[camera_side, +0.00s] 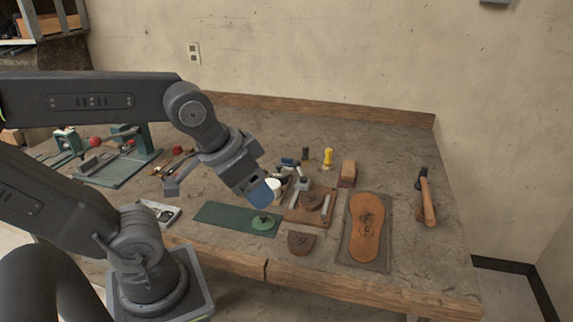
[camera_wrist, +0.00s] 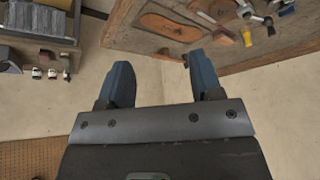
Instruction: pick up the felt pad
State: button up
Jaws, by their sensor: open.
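A dark green flat mat (camera_side: 222,215) lies near the front of the bench, left of centre. A round green piece (camera_side: 264,223) with a small knob-like top sits at the mat's right end. I cannot tell for certain which of these is the felt pad. My gripper (camera_side: 262,193) is above the round green piece in the side view, tilted down to the right and apart from it. In the wrist view my gripper (camera_wrist: 159,78) shows two blue fingers spread apart with nothing between them. Neither green thing is clear in the wrist view.
Right of the green piece are a wooden block with a clamp (camera_side: 310,203), a brown leather piece (camera_side: 301,242) and a leather sole (camera_side: 367,228) on a dark sheet. A hammer (camera_side: 427,200) lies far right. A small tray (camera_side: 160,212) stands left of the mat.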

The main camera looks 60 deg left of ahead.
jog(key=n+g+y, duration=0.2)
jog(key=n+y, duration=0.1)
jog(key=n, duration=0.6)
send_over(287, 158)
jog(key=s+d, duration=0.1)
jog(key=s, duration=0.1)
jog(key=f, duration=1.7)
jog(key=shift+w+d, duration=0.1)
jog(key=shift+w, duration=0.1)
jog(key=shift+x, duration=3.05)
jog(key=shift+d, duration=0.1)
jog(key=shift+s, duration=0.1)
jog(key=c, duration=0.5)
